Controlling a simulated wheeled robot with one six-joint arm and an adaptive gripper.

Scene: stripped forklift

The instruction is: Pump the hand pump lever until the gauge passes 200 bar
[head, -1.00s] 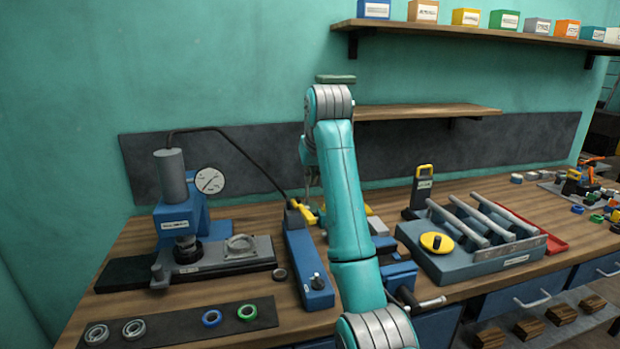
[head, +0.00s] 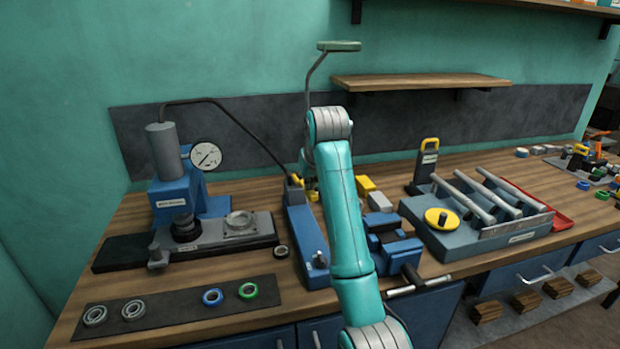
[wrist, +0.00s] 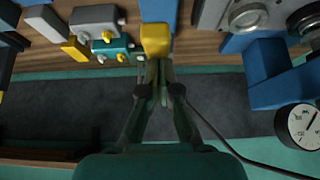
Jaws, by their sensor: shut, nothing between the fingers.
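The hand pump (head: 305,240) is a long blue body on the bench, with a small black knob at its near end. Its yellow lever part (head: 297,181) shows at the far end, partly hidden behind my arm. In the wrist view a yellow block (wrist: 155,38), apparently the lever's grip, is right at my fingertips. My gripper (wrist: 153,66) is shut and empty there; whether it touches the yellow is unclear. The pressure gauge (head: 206,156) is a white dial on the blue press; it also shows in the wrist view (wrist: 305,126). Its reading is too small to tell.
The blue press (head: 180,195) stands left of the pump, with a black hose arching to the pump. A blue vise (head: 390,243) and a grey-blue tray of rods (head: 475,232) are to the right. A wooden shelf (head: 420,82) hangs above.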

